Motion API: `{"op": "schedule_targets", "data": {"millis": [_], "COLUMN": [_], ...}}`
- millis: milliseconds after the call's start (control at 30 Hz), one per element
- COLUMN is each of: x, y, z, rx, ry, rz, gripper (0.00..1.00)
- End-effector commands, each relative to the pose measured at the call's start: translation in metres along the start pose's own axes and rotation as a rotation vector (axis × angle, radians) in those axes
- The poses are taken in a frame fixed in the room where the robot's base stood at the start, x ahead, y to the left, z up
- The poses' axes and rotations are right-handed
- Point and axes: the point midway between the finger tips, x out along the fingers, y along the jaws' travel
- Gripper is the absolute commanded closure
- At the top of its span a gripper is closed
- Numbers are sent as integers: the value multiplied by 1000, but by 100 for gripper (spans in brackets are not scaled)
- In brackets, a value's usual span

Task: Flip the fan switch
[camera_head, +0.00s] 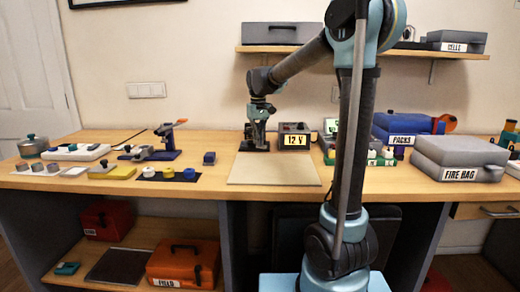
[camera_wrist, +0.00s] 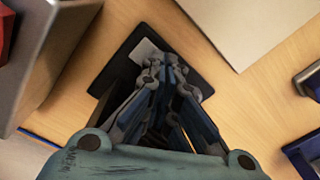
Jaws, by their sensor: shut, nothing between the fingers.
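My gripper (camera_head: 257,138) points down, close over a dark, flat-based unit (camera_head: 250,147) at the back middle of the bench. In the wrist view the fingers of my gripper (camera_wrist: 165,66) are together with nothing between them. Below them is the unit's black base plate (camera_wrist: 122,57) with a small grey rectangle (camera_wrist: 146,50) beside the fingertips. I cannot tell whether this is the fan or its switch. The fingers hide much of the unit, and I cannot tell whether they touch it. No labelled fan switch is readable.
A grey box marked 12 V (camera_head: 295,141) stands close to the right of my gripper. A bare beige mat (camera_head: 272,171) lies in front. A small blue block (camera_head: 209,158) is to the left. A grey FIRE BAG case (camera_head: 460,158) stands further right.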

Motion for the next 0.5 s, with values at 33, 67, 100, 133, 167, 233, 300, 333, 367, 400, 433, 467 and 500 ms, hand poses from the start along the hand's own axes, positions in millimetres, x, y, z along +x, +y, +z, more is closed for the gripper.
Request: {"op": "schedule_targets", "data": {"millis": [33,67,100,133,167,233,300,333,367,400,433,467,500], "x": [1,1,2,2,2,3,4,3,3,2,1,-1,-3], "y": [0,0,0,0,0,0,0,0,0,0,0,0,0], "z": [0,0,0,0,0,0,0,0,0,0,0,0,0], "rx": [0,0,0,0,0,0,0,0,0,0,0,0,0], "ry": [0,0,0,0,0,0,0,0,0,0,0,0,0], "rz": [0,0,0,0,0,0,0,0,0,0,0,0,0], "gripper": [100,100,100,100,100,100,100,100,100,100,100,100,100]}}
